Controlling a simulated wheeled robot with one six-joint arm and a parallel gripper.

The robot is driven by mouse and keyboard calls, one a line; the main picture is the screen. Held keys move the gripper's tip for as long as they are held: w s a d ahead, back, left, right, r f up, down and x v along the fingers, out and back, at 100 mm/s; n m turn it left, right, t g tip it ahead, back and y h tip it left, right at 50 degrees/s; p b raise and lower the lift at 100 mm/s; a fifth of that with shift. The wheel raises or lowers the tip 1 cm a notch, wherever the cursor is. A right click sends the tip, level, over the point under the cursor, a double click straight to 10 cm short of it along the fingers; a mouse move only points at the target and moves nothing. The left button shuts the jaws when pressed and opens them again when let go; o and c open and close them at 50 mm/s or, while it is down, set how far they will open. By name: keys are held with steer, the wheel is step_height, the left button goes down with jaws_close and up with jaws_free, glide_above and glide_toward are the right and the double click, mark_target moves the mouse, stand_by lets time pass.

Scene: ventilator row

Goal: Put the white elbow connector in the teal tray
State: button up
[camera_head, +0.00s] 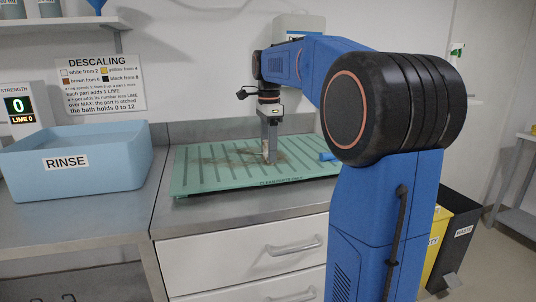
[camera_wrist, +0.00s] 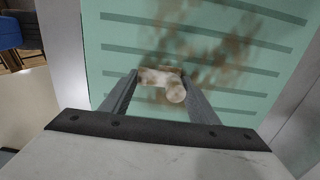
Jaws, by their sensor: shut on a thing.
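The white elbow connector (camera_wrist: 162,80) has brown stains and sits between the two fingertips of my gripper (camera_wrist: 160,84) in the wrist view. My gripper is shut on it. In the head view my gripper (camera_head: 269,158) points down over the middle of the ribbed teal tray (camera_head: 200,181), with its fingertips at or just above the tray surface. I cannot tell whether the connector touches the tray. The teal tray fills the background of the wrist view (camera_wrist: 120,35) and has brown smears around the connector.
A blue piece (camera_head: 327,156) lies at the tray's right side. A blue RINSE basin (camera_head: 100,178) stands to the left on the steel counter. A small display (camera_head: 19,108) reads 0 and LIME 0 behind it. A descaling sign (camera_head: 100,84) hangs on the wall.

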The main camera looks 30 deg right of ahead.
step_height(320, 180, up, 10)
stand_by(0.6)
